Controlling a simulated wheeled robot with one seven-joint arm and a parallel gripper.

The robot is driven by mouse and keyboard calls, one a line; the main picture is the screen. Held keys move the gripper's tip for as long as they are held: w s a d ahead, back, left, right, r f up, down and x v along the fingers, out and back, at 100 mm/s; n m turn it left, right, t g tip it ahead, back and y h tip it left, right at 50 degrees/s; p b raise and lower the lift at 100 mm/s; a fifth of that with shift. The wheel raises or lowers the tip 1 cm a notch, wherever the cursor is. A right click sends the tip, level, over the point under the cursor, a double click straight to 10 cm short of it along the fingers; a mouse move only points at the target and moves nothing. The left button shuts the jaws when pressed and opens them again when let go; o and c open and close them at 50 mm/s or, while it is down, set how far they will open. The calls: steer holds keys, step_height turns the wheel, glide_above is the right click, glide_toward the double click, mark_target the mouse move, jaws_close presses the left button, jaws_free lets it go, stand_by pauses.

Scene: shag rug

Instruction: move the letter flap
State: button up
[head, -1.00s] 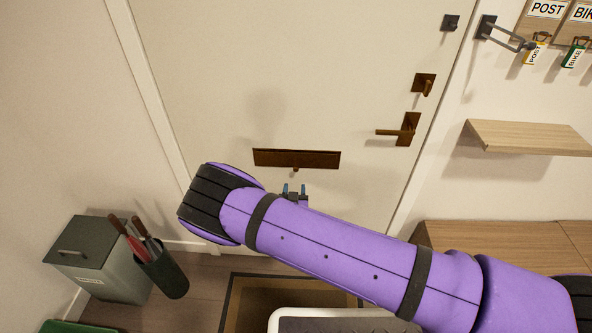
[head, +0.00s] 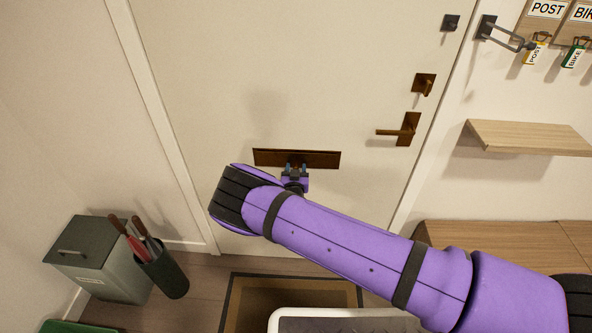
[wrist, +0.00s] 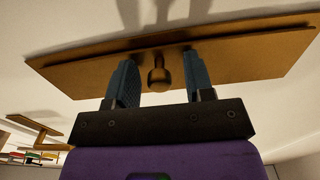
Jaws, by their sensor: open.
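The letter flap (head: 266,157) is a wide brown metal plate set across the white door, and it looks shut. In the wrist view the flap (wrist: 225,52) fills the upper part, with a small round knob (wrist: 159,80) at its lower middle. My gripper (head: 295,168) is at the flap's lower middle in the head view. In the wrist view my gripper (wrist: 158,80) is open, one blue finger on each side of the knob. I cannot tell whether the fingers touch the knob or the plate. In the head view the knob is hidden by my gripper.
A brown door handle (head: 398,131) and a lock (head: 424,84) are on the door's right side. A grey bin (head: 90,262) and a dark holder (head: 166,275) stand at the lower left. A wooden shelf (head: 525,138) is on the right wall.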

steer(key=shift+c, duration=0.4)
jaws_close()
